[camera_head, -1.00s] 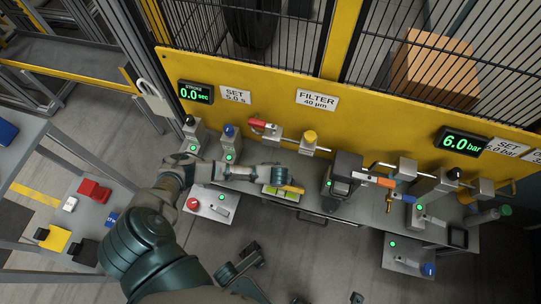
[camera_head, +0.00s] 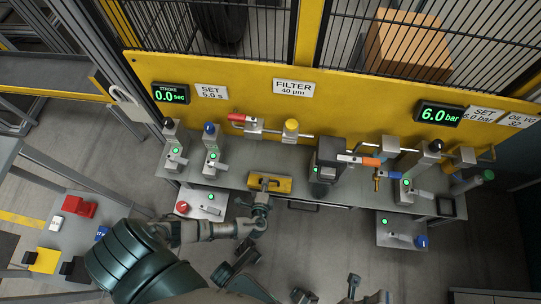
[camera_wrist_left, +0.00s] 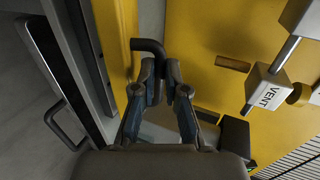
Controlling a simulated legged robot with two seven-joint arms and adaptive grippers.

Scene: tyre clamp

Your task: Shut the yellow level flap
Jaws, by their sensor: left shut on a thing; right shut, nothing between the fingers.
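The yellow level flap (camera_head: 284,186) lies over the front of the grey bench top, with a dark bent handle (camera_head: 265,183) on it. No green shows at the flap from this angle; I cannot tell whether it sits fully flush. My left gripper (camera_head: 261,199) reaches the handle from the front. In the left wrist view my left gripper (camera_wrist_left: 166,72) is shut on the dark bent handle (camera_wrist_left: 150,46), beside a yellow strip. My right gripper (camera_head: 355,284) appears small at the bottom edge, shut and empty, away from the bench.
Blocks with levers and knobs (camera_head: 211,145) stand left of the flap. A dark grey block with an orange-tipped lever (camera_head: 330,160) stands to its right. The yellow fenced panel (camera_head: 230,120) rises behind. A drawer handle (camera_head: 304,207) sits below the bench edge.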

